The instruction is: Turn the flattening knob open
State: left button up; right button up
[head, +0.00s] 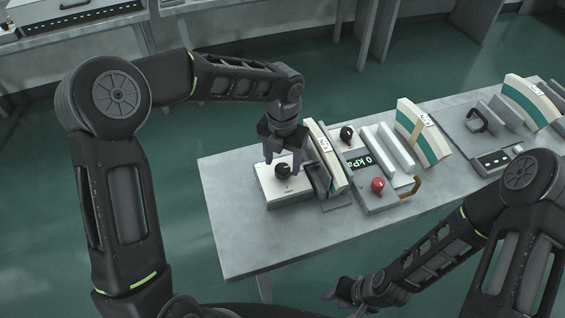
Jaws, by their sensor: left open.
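A black round knob (283,171) sits on top of a low white box (287,190) near the left end of the grey table. My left gripper (283,160) points down over this knob with its fingers apart, one on each side. Whether the fingers touch the knob cannot be told. The label on the box is too small to read. My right gripper (342,294) is low in front of the table, at the bottom edge of the picture, away from the knob; its jaws are not clear.
A grey unit with a "0 kPa" display (361,161), a red knob (378,184) and another black knob (347,135) stands right of the box. A curved cream and teal panel (325,158) stands close beside my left gripper. The table's front left corner (240,258) is bare.

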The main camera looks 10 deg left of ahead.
pick_arm(q)
jog(key=shift+f, duration=0.9)
jog(key=shift+c, duration=0.5)
grip_shut()
